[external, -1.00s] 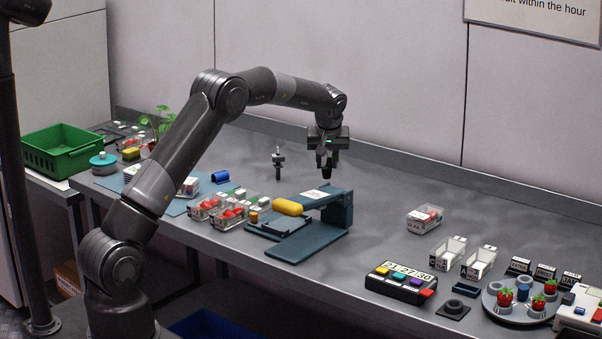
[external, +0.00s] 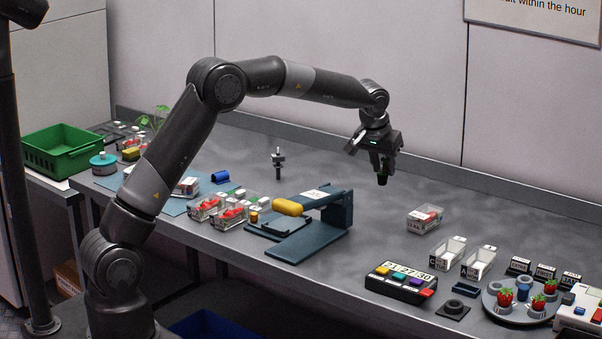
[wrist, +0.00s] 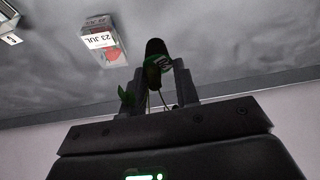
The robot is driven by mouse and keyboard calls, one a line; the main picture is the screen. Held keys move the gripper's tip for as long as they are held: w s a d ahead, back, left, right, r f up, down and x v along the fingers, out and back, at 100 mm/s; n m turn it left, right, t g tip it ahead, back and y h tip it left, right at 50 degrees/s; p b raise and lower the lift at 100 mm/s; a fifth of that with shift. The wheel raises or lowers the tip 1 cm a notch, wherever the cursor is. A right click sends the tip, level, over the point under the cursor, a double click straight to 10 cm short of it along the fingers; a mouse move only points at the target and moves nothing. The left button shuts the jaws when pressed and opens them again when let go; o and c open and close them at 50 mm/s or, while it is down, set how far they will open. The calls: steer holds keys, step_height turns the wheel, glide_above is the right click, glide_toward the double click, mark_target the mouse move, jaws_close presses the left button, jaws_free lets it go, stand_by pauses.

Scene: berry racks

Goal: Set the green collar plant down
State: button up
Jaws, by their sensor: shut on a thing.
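In the external view my gripper (external: 380,160) is above the back middle of the bench, with the plant's dark end (external: 383,178) pointing down, clear of the surface. The rest of the plant is hidden by the fingers there.
A labelled punnet (external: 425,219) and two empty punnets (external: 448,253) stand to the right. A button box (external: 400,283), black ring pad (external: 453,309) and round tray with strawberries (external: 522,313) are nearer the front. A blue press (external: 335,208) stands left. Bench below my gripper is clear.

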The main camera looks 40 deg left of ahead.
steer(key=shift+d+f+m, duration=0.1)
steer(key=shift+d+m, duration=0.2)
steer(key=shift+d, duration=0.05)
steer(key=w+a+f, duration=0.4)
steer(key=a, duration=0.1)
steer(key=w+a+f, duration=0.2)
steer(key=w+a, duration=0.1)
steer(key=shift+a+f, duration=0.15)
steer(key=shift+f, duration=0.2)
steer(key=shift+w+f, duration=0.1)
steer(key=shift+f, duration=1.9)
steer(key=shift+f, duration=0.1)
steer(key=o, duration=0.9)
steer(key=shift+o, duration=0.2)
